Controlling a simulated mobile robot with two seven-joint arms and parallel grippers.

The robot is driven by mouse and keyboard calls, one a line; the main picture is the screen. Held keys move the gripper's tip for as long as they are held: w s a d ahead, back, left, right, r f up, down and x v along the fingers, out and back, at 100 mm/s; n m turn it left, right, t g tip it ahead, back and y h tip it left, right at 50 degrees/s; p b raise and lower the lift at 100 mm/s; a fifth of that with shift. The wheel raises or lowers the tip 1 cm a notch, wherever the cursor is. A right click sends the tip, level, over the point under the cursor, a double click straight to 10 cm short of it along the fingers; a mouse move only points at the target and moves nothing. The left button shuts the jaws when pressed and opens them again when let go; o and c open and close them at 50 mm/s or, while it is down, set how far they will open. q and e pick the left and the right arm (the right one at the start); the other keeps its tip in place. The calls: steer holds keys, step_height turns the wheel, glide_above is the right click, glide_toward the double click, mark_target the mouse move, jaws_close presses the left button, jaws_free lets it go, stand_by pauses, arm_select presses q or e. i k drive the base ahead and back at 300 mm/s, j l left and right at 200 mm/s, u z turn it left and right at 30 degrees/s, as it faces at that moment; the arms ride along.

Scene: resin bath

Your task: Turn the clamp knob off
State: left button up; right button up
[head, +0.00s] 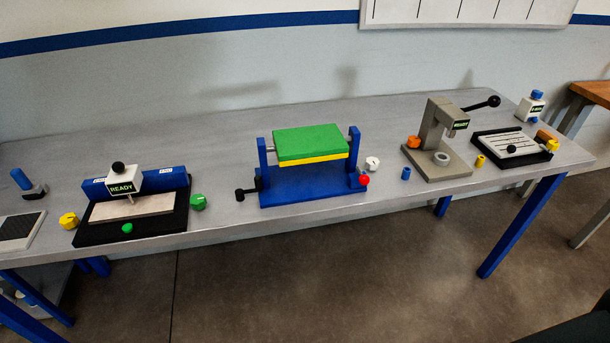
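Several coloured knobs stand on the bench, and I cannot tell from any label which is the clamp knob. A yellow knob (69,220) and a green knob (197,202) flank a black-based machine with a "READY" sign (122,187). A white knob (372,163) is at the right of a blue stand (300,190) that carries a green and yellow block (310,143). An orange knob (413,142) is beside a grey press (440,125). The knobs' settings are too small to read. Neither gripper is in view.
The long grey bench (235,222) runs across the view against a wall. A red ball (364,180) and a black crank (247,190) are by the blue stand. A slotted plate (508,145) is at right.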

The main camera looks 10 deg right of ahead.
mark_target(372, 163)
steer(key=i+j+z, duration=0.1)
steer(key=i+j, duration=0.4)
steer(key=z, duration=2.25)
